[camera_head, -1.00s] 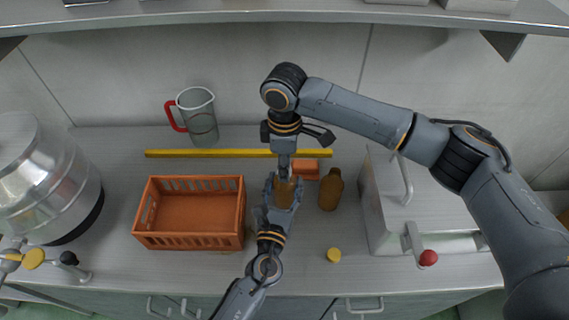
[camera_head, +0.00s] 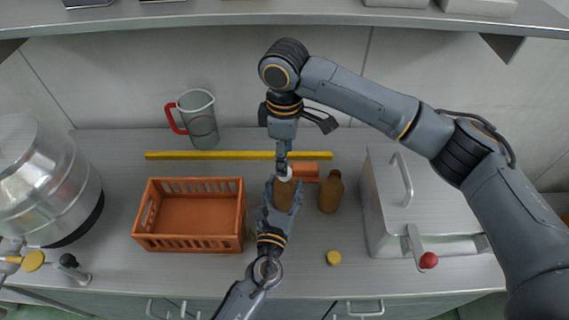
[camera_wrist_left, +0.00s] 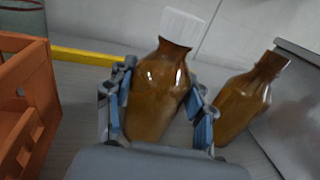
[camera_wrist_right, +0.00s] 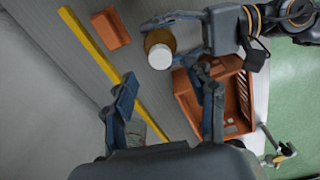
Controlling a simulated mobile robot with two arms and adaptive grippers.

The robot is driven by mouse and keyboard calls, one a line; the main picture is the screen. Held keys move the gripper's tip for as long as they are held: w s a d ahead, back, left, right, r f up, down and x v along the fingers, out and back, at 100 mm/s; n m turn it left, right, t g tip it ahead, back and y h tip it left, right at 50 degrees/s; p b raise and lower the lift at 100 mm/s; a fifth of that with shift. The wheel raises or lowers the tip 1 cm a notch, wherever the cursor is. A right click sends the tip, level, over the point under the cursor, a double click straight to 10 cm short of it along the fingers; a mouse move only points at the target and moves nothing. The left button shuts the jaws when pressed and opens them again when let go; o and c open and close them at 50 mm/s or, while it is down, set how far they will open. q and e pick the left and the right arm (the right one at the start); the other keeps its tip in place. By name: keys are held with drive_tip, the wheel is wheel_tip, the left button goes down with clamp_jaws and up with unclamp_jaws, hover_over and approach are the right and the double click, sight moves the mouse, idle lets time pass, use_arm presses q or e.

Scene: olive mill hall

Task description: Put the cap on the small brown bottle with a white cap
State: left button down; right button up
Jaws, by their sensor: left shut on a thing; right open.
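The small brown bottle (camera_wrist_left: 157,95) stands upright between the fingers of my left gripper (camera_head: 283,196), which is shut on it. Its white cap (camera_wrist_left: 184,27) sits on the bottle's neck; it also shows from above in the right wrist view (camera_wrist_right: 160,56). Whether the cap is fully seated I cannot tell. My right gripper (camera_wrist_right: 166,112) is open and empty. In the head view it hangs just above the cap and partly hides it.
A second brown bottle (camera_head: 331,192), without a cap, stands right of the held one. An orange block (camera_head: 306,172) and a yellow bar (camera_head: 210,155) lie behind. An orange crate (camera_head: 190,248) is left, a yellow cap (camera_head: 334,257) in front, a metal box (camera_head: 384,215) right, a jug (camera_head: 199,120) behind.

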wheel_tip(320, 180, up, 7)
idle(0.3)
drive_tip(key=shift+r, duration=0.1)
use_arm(q)
drive_tip(key=shift+c, duration=2.1)
unclamp_jaws()
drive_tip(key=shift+s, duration=0.1)
drive_tip(key=s, duration=0.4)
drive_tip(key=s+a, duration=0.1)
drive_tip(key=s, duration=0.2)
drive_tip(key=s+a, duration=0.1)
drive_tip(key=s, duration=0.3)
drive_tip(key=shift+s+a, duration=0.2)
drive_tip(key=shift+s, duration=0.1)
